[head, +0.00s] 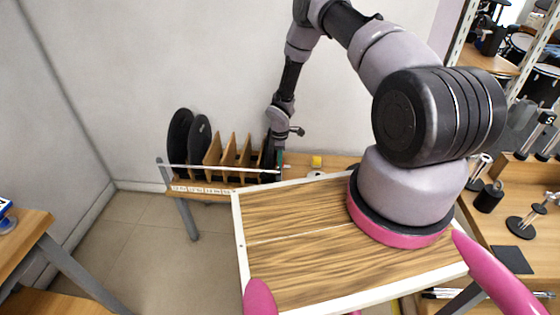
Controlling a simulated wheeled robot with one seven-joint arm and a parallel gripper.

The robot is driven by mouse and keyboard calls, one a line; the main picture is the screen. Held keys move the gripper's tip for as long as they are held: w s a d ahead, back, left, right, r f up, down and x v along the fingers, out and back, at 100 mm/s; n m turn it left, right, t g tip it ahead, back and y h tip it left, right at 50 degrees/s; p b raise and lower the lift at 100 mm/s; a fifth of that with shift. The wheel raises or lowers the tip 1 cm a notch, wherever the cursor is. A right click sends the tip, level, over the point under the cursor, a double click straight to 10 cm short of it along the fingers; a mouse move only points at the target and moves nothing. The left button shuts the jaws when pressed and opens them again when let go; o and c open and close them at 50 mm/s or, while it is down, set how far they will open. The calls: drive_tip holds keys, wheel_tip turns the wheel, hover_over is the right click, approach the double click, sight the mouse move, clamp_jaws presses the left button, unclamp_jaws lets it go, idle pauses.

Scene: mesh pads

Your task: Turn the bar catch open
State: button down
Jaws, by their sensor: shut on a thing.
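The bar catch (215,168) is a thin, pale bar lying level across the front of a rack in the head view. My gripper (279,157) points down at the bar's right end, at the right side of the rack. It is shut on the bar catch there. The fingers are small and dark at this distance, and the exact grip is hard to make out. Dark round pads (181,132) stand upright in the left of the rack, behind the bar. My wrist hides part of the rack's right end.
The rack has several wooden dividers (228,150) and stands on a narrow wooden bench (335,162) against the wall. A yellow block (316,161) and a white roll (315,174) lie right of my gripper. Another bench (515,195) with tools stands at the right.

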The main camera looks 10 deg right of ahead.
idle(0.4)
drive_tip(key=c, duration=0.9)
unclamp_jaws()
wheel_tip(320, 180, up, 11)
drive_tip(key=shift+f, duration=0.1)
